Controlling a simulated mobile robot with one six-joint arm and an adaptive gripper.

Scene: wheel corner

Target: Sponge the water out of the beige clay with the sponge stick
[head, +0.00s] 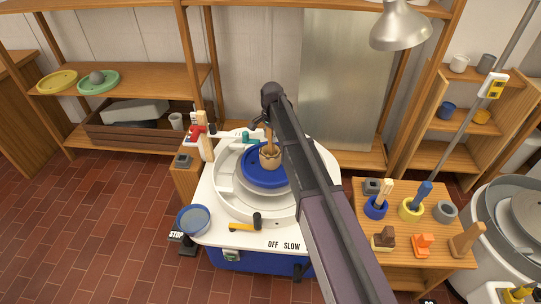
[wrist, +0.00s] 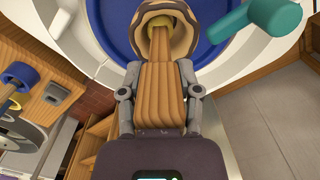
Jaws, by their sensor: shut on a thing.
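The beige clay (head: 270,160) is a small hollow pot in the middle of the blue wheel disc (head: 262,180). In the wrist view the clay (wrist: 145,18) shows its round open mouth, with darker streaks on it. My gripper (wrist: 160,94) is shut on the ribbed wooden handle of the sponge stick (wrist: 160,80). The stick's yellow sponge end (wrist: 157,50) is at the mouth of the clay and looks partly inside it. In the head view the handle (head: 269,134) rises from the clay. Water inside cannot be made out.
A white pan surrounds the disc. A teal-ended arm (head: 250,138) reaches over the pan near the clay. A blue bowl (head: 194,219) and a yellow-black lever (head: 246,225) are at the front. Tools and cups crowd the right side table (head: 392,216). A lamp (head: 400,27) hangs upper right.

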